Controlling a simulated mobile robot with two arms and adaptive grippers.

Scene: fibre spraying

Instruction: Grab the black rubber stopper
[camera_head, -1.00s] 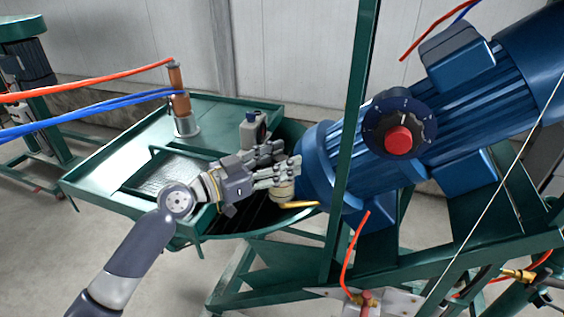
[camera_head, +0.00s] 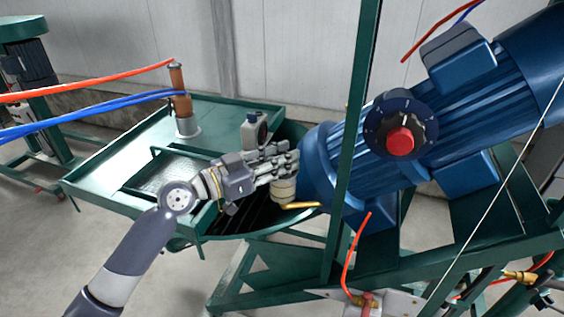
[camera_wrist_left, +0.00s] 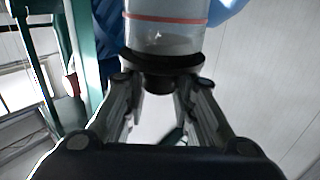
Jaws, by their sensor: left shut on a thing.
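The black rubber stopper (camera_wrist_left: 160,64) shows in the left wrist view as a dark disc with a narrower lower part, at the end of a clear cylinder (camera_wrist_left: 165,36) with a red ring. My left gripper (camera_wrist_left: 157,82) has a fingertip on each side of the narrower part and is shut on it. In the head view my left gripper (camera_head: 287,164) is beside the front end of the blue motor (camera_head: 318,165), above a pale cylindrical fitting (camera_head: 284,190) with a brass lever. The stopper cannot be made out there. My right gripper is out of view.
A green upright post (camera_head: 352,150) stands just right of the left gripper. The green tray table (camera_head: 110,165) is behind my left arm, with a copper-coloured cylinder (camera_head: 179,92) on it. Red and blue hoses (camera_head: 90,112) cross from the left.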

